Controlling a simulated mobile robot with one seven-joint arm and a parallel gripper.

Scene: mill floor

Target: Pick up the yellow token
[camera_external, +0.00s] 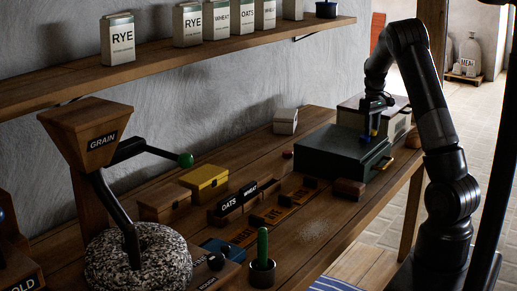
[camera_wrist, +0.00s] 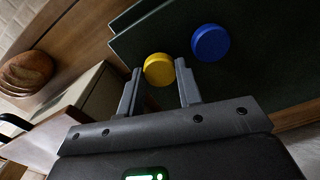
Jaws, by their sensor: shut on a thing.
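The yellow token (camera_wrist: 158,69) is a round disc between the fingertips of my gripper (camera_wrist: 157,72) in the wrist view. My gripper is shut on it. A round blue token (camera_wrist: 210,43) is close to the right of the yellow one, against the dark green surface (camera_wrist: 262,65). I cannot tell how far the yellow token is above that surface.
The dark green box (camera_external: 328,156) stands on the wooden bench, with a pale box (camera_external: 358,112) behind it. A brown block (camera_external: 349,189) lies in front. A yellow box (camera_external: 204,182), labelled blocks and a grain mill (camera_external: 138,262) are to the left. A shelf (camera_external: 180,62) with canisters runs above.

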